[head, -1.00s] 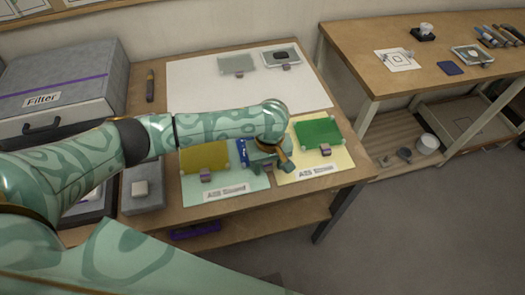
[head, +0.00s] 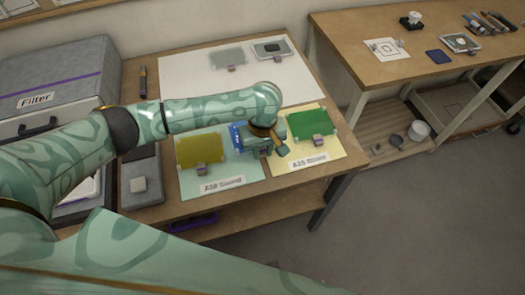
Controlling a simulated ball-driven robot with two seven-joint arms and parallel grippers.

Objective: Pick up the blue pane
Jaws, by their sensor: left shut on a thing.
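The blue pane (head: 236,136) shows only as a narrow strip at the left of my left gripper (head: 261,150); the gripper and wrist hide the rest. My left gripper is shut on it, over the boundary between the pale green sheet (head: 222,172) and the pale yellow sheet (head: 308,155). I cannot clearly see how far the pane is above the table. A yellow pane (head: 200,150) with a pink tab lies on the green sheet. A green pane (head: 312,123) lies on the yellow sheet. My right gripper is not in view.
A white sheet (head: 190,88) at the back holds a grey-green pane (head: 228,58) and a dark-centred piece (head: 271,48). A grey Filter box (head: 55,75) stands at the left. A second table (head: 385,65) with small items stands at the right, across a floor gap.

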